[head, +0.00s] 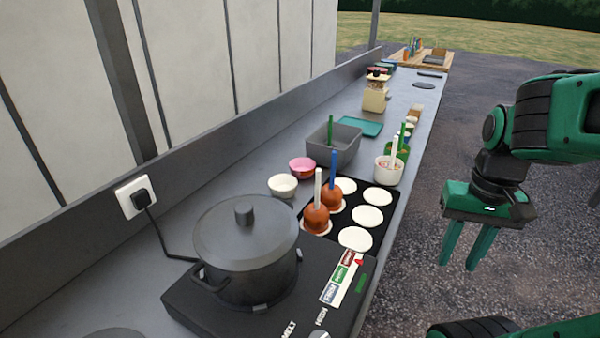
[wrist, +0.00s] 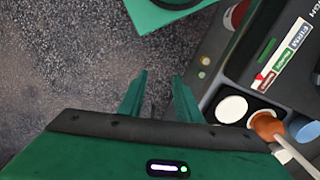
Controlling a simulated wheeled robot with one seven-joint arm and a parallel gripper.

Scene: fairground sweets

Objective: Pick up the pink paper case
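The pink paper case (head: 302,167) sits on the grey counter in the head view, behind the black tray and left of the grey bin. A white paper case (head: 283,185) stands just in front of it. My gripper (head: 469,262) hangs over the ground to the right of the counter, well apart from the case. Its two green fingers are spread with nothing between them. The wrist view also shows my gripper (wrist: 158,95) open and empty, with the ground below it. The pink case does not show in the wrist view.
A grey pot (head: 246,250) stands on a black hotplate (head: 205,310) at the front. A black tray (head: 325,240) holds white discs and two toffee apples on sticks. A grey bin (head: 345,150) and a white tub (head: 388,172) stand nearby. A wall runs along the counter's left.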

